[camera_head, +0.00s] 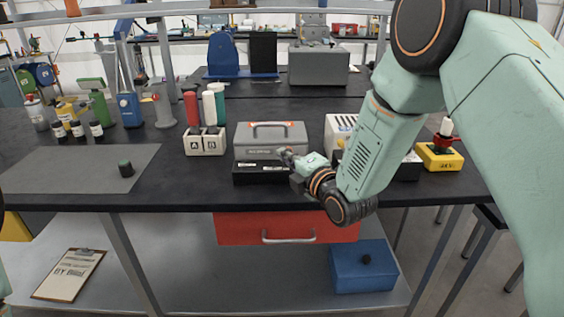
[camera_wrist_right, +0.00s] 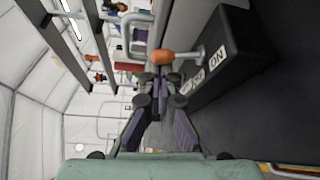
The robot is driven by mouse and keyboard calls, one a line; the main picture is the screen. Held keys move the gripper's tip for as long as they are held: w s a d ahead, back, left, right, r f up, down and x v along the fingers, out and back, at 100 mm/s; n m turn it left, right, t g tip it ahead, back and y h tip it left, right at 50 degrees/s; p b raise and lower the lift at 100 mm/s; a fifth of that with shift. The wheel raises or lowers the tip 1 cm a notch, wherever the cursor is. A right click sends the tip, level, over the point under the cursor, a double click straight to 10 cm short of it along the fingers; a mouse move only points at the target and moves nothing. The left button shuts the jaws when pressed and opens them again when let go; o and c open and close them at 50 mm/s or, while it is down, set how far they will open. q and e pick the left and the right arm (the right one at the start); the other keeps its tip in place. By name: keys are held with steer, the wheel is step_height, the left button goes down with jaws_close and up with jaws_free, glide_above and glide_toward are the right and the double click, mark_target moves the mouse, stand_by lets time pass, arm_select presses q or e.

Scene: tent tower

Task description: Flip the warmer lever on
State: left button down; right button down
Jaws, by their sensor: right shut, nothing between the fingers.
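The warmer is a grey-lidded box (camera_head: 270,137) on a black base (camera_head: 262,175) with small white labels, near the front edge of the bench. In the right wrist view, the black base (camera_wrist_right: 235,50) carries an ON label (camera_wrist_right: 217,62) and a second, partly readable label. A metal lever with an orange knob (camera_wrist_right: 162,57) sticks out from it, close to the ON label. My right gripper (camera_head: 285,154) is shut and empty at the base's right front. In the wrist view its fingertips (camera_wrist_right: 158,77) are right by the knob; contact is unclear. My left gripper is out of view.
A red drawer (camera_head: 285,228) is under the bench. The grey mat (camera_head: 75,168) is mostly clear.

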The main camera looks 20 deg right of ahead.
steer(key=m+b, duration=0.1)
steer(key=d+m+t+b, duration=0.1)
steer(key=m+t, duration=0.1)
steer(key=m, duration=0.1)
steer(key=shift+s+d+b, duration=0.2)
steer(key=shift+d+b, duration=0.1)
steer(key=shift+b, duration=0.1)
steer(key=shift+s+d+m+t+b, duration=0.15)
steer(key=shift+m+t+b, duration=0.1)
steer(key=shift+m, duration=0.3)
steer(key=shift+d+m+t+b, duration=0.15)
steer(key=shift+m+t+b, duration=0.1)
steer(key=shift+m, duration=0.3)
steer(key=shift+r, duration=0.15)
steer(key=shift+d, duration=0.1)
steer(key=shift+s, duration=0.15)
